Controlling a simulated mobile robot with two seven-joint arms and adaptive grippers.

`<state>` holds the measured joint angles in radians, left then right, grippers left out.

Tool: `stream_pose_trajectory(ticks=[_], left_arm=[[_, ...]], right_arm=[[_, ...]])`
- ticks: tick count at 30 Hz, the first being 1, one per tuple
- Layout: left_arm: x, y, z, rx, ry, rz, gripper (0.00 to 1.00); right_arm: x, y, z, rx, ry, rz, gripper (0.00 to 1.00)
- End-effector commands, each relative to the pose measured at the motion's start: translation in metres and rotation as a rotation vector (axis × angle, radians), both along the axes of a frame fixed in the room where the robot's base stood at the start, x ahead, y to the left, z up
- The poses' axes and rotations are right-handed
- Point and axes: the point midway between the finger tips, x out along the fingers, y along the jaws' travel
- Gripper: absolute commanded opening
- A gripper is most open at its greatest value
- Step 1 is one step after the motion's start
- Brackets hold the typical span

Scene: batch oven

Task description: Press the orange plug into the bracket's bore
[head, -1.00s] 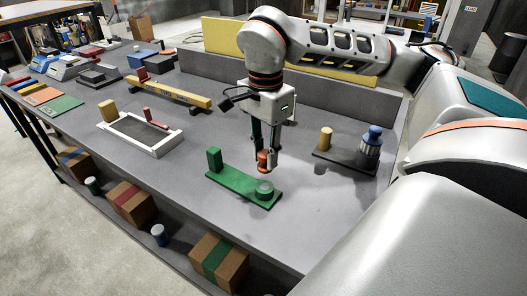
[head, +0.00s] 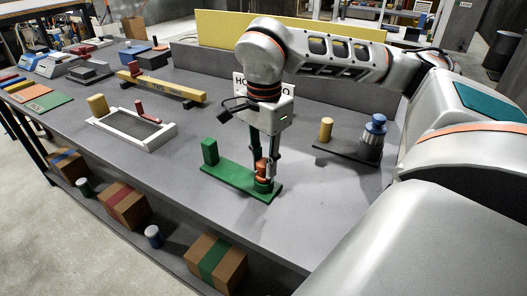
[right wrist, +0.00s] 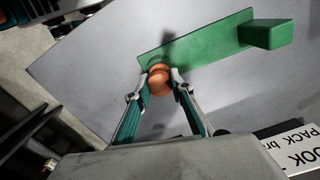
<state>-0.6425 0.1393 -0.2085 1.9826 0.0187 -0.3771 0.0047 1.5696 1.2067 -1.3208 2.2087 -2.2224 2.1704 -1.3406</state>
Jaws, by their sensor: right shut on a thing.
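The green bracket (head: 228,178) lies on the grey table, with an upright block at its left end and a round boss (head: 263,187) at its right end. My right gripper (head: 262,170) points down over the boss and is shut on the orange plug (head: 261,167). The plug is right at the top of the boss; I cannot tell whether it has entered the bore, which is hidden. In the right wrist view the plug (right wrist: 158,80) sits between the fingertips, over the end of the bracket (right wrist: 205,42). My left gripper is not in view.
A dark base (head: 345,151) with a yellow peg and a blue-topped cylinder (head: 373,135) stands right of the bracket. A white-framed tray (head: 150,145) lies to the left, with a yellow bar (head: 165,88) behind it. The table in front of the bracket is clear.

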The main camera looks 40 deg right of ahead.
Motion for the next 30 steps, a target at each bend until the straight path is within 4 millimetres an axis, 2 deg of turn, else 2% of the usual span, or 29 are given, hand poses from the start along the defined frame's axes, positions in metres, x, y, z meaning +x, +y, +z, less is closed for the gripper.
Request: stream_pose_trajectory(ticks=[30], left_arm=[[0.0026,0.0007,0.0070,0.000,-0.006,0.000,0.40]], right_arm=[[-0.0001,0.0000,0.0009,0.000,0.000,0.000,0.07]])
